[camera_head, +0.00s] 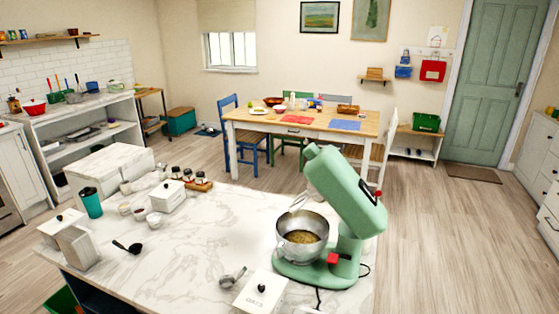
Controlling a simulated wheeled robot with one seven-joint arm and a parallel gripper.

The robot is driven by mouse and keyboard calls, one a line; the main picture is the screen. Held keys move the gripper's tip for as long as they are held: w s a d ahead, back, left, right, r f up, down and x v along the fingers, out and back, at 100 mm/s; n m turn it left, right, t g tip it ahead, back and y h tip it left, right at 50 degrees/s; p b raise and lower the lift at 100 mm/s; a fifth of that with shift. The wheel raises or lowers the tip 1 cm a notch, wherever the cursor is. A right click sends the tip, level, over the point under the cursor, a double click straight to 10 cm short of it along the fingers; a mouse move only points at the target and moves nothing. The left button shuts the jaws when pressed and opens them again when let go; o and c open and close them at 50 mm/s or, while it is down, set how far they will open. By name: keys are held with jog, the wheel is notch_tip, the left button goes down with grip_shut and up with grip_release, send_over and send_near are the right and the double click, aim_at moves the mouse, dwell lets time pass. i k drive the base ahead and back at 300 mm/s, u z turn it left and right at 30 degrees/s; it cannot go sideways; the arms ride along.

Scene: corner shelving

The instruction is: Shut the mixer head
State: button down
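A green stand mixer (345,225) stands at the right end of the white marble counter. Its mixer head (343,187) is tilted up, raised toward the upper left. A steel bowl (302,236) with brownish contents sits on its base below the head. A wire whisk (300,199) shows between the raised head and the bowl. A red knob (333,258) is on the base side, and another small red part is at the rear of the head. My gripper is not in view.
The marble counter (205,245) has free room left of the mixer. A white lidded canister (261,293) and a metal measuring cup (232,278) are near its front. A black ladle (127,248), teal cup (91,203) and small bowls are further left. A dining table (270,121) stands behind.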

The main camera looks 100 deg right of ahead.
aim_at(333, 181)
jog(key=u, duration=0.45)
jog(key=i, duration=0.6)
jog(key=z, duration=4.3)
jog(key=i, duration=0.45)
jog(key=z, duration=0.25)
jog(key=k, duration=0.5)
jog(key=u, duration=1.35)
jog(key=i, duration=0.45)
jog(key=z, duration=0.9)
